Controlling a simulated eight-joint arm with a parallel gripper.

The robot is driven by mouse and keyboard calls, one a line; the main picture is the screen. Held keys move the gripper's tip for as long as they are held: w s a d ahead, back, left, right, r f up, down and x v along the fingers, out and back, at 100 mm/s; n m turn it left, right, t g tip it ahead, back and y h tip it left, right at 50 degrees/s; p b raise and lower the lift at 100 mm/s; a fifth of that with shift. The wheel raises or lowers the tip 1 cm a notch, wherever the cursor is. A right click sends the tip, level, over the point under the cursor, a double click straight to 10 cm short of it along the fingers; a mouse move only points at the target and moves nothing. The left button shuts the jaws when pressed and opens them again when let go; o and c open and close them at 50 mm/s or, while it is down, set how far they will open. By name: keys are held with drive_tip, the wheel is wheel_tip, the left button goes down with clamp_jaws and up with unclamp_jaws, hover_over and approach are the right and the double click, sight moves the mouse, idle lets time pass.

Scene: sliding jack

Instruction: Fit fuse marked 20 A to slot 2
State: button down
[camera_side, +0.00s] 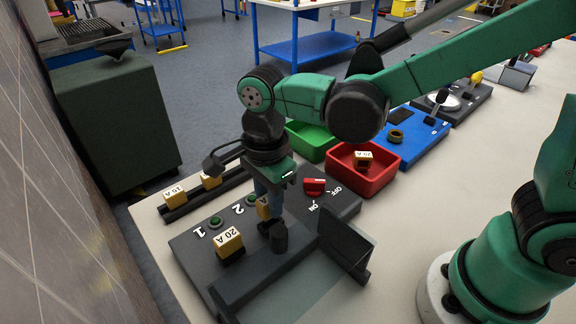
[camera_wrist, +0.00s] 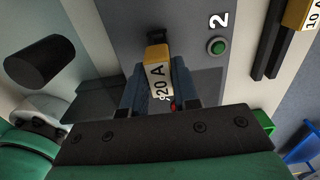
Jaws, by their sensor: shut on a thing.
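My gripper (camera_wrist: 157,88) is shut on a yellow fuse (camera_wrist: 158,78) with a white face marked 20 A. In the side view the held fuse (camera_side: 262,209) is partly hidden by my gripper (camera_side: 266,200), low over the dark fuse panel (camera_side: 190,249). In the wrist view a black part (camera_wrist: 155,36) shows at the fuse's far end, beside the number 2 and its green lamp (camera_wrist: 217,46). I cannot tell whether the fuse is in slot 2 or just above it. Another 20 A fuse (camera_side: 229,240) stands at slot 1.
A rack (camera_side: 202,200) behind the panel holds fuses. A red bin (camera_side: 372,183) holds a fuse, with a green bin (camera_side: 309,139) beside it. A red switch (camera_side: 314,186), black cylindrical knob (camera_side: 279,238) and dark upright plate (camera_side: 346,243) stand close to my gripper.

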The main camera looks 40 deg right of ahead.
drive_tip(key=shift+f, duration=0.9)
drive_tip(key=shift+r, duration=0.65)
drive_tip(key=shift+f, duration=0.85)
idle(0.9)
drive_tip(key=c, duration=0.6)
unclamp_jaws()
drive_tip(key=shift+r, duration=2.85)
